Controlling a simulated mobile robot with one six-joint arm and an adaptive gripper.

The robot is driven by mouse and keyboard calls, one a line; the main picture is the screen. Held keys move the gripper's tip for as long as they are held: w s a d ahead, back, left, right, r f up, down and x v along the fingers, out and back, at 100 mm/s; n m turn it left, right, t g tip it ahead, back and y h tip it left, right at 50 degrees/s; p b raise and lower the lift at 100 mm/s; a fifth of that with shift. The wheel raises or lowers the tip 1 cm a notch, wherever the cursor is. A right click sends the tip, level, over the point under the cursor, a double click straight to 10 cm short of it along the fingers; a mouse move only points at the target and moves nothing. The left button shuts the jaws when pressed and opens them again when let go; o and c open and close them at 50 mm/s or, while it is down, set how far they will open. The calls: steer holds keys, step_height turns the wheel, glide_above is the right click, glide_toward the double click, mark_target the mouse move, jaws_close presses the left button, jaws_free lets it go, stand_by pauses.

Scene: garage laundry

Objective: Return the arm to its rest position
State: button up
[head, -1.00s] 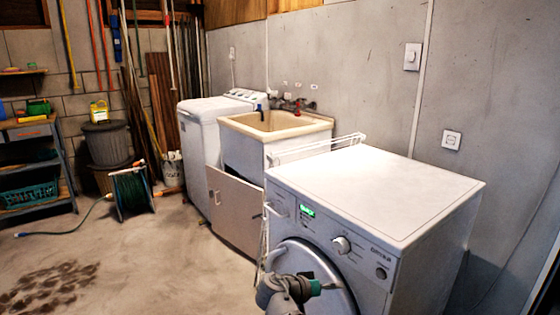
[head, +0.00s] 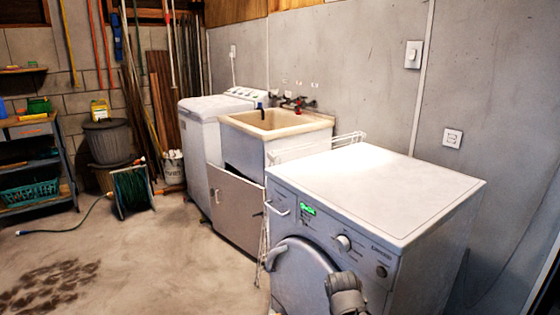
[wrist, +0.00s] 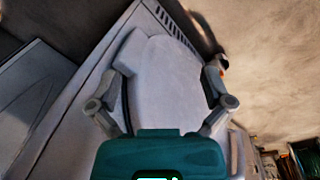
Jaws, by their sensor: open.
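A part of my arm (head: 346,295) shows at the bottom edge of the head view, in front of the white front-loading machine (head: 400,190). My gripper is not clearly visible in the head view. In the wrist view my gripper (wrist: 170,75) has its two grey fingers spread apart, with a teal body below them. No held object shows between the fingers. A pale rounded surface lies beyond them; I cannot tell what it is or how far away it is.
A sink (head: 275,122) and a white top-loading machine (head: 205,125) stand behind the front-loader along the wall. A hose reel (head: 132,192) and shelf (head: 35,165) are at the left. The floor (head: 170,260) at the left is open.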

step_height(320, 180, up, 34)
steer(key=y+p, duration=0.1)
steer(key=p, duration=3.3)
steer(key=shift+s+a+n+y, duration=0.2)
steer(key=shift+s+n+y, duration=0.1)
steer(key=shift+d, duration=0.1)
